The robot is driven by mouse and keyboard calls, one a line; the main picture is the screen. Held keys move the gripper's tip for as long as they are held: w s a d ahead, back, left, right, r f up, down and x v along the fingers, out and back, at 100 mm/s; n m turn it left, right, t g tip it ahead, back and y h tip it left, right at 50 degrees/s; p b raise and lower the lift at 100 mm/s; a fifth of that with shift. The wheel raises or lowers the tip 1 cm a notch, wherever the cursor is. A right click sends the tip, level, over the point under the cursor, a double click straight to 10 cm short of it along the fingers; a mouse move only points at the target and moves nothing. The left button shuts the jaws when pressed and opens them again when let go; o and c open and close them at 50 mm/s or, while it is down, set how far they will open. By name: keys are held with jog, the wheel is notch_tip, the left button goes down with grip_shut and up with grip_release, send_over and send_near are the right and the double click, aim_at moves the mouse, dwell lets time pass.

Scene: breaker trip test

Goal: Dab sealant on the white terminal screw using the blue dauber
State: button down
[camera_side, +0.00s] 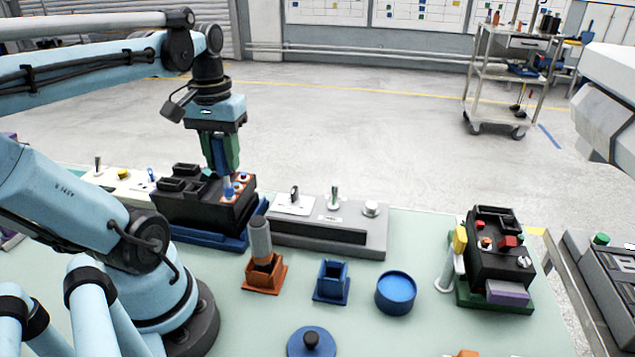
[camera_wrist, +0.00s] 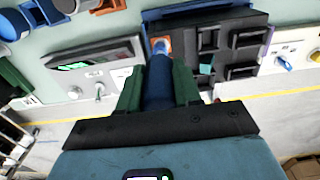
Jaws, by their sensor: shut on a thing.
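My gripper (camera_side: 225,172) points down with its green fingers shut on the blue dauber (camera_side: 228,188). In the wrist view the dauber (camera_wrist: 159,82) stands between the fingers (camera_wrist: 158,88). The dauber's lower end is at the right end of the black breaker block (camera_side: 180,215), among small orange, white and blue terminals (camera_side: 242,178). In the wrist view an orange terminal with a pale centre (camera_wrist: 160,46) shows right at the dauber's tip. I cannot tell which screw is the white one, or whether the tip touches it.
A blue square holder (camera_side: 331,282) stands empty beside an open-looking blue round pot (camera_side: 396,292). A blue lid (camera_side: 312,344) with a black knob lies in front. A grey-handled tool (camera_side: 261,238) stands in an orange holder (camera_side: 264,275). A grey switch box (camera_side: 330,232) adjoins the breaker; another black unit (camera_side: 497,250) stands right.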

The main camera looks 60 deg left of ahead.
jog(key=shift+s+a, duration=0.35)
jog(key=shift+w+d, duration=0.55)
jog(key=shift+s+a, duration=0.55)
jog(key=shift+r, duration=4.05)
